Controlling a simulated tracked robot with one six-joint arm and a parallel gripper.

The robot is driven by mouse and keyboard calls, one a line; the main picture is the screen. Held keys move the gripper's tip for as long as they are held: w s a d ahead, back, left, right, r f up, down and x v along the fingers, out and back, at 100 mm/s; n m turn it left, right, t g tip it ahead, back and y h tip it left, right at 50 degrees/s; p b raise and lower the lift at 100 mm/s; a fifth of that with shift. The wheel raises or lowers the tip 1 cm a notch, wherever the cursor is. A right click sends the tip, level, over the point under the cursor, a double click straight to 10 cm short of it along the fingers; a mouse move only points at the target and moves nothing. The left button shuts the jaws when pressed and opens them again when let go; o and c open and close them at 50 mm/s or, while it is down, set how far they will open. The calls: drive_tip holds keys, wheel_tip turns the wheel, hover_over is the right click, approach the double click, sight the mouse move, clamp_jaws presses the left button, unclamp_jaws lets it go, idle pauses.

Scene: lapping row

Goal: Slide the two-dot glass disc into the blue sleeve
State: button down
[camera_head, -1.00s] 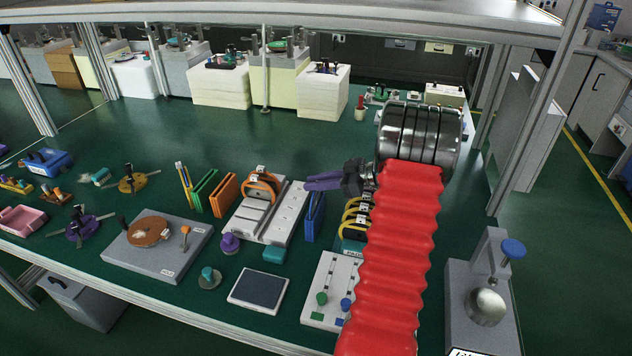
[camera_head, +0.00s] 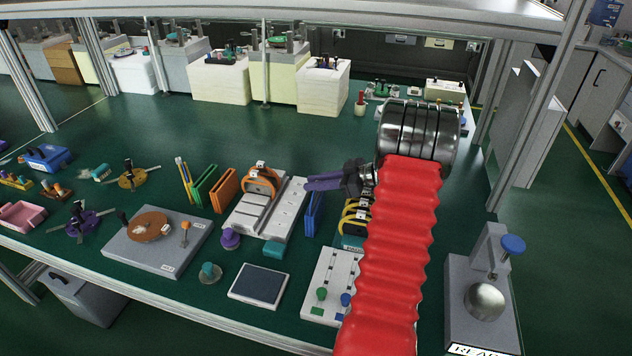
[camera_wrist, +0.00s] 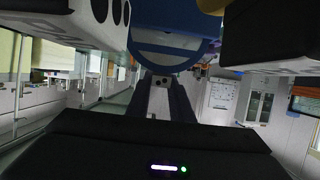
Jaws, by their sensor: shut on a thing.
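My gripper (camera_head: 325,183), with purple fingers, is just above the blue sleeve (camera_head: 313,216), which stands upright right of the grey fixture. It is shut on the two-dot glass disc; the disc is not clearly visible in the head view. In the wrist view, dark jaws flank a blue rounded shape (camera_wrist: 172,56) with a pale band, and a small pale tab (camera_wrist: 160,82) with two dark dots shows below it. I cannot tell how far the disc is inside the sleeve.
A grey fixture (camera_head: 286,207) holds an orange ring (camera_head: 260,178). Green (camera_head: 205,186) and orange (camera_head: 224,190) sleeves stand to its left. Yellow rings (camera_head: 355,211) are close right of the blue sleeve, beside my red arm. A dark pad (camera_head: 259,284) lies in front.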

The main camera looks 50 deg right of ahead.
drive_tip(key=shift+f, duration=0.8)
drive_tip(key=c, duration=1.5)
unclamp_jaws()
drive_tip(key=v, duration=1.3)
drive_tip(key=shift+s+d, duration=0.2)
drive_tip(key=shift+s, duration=0.1)
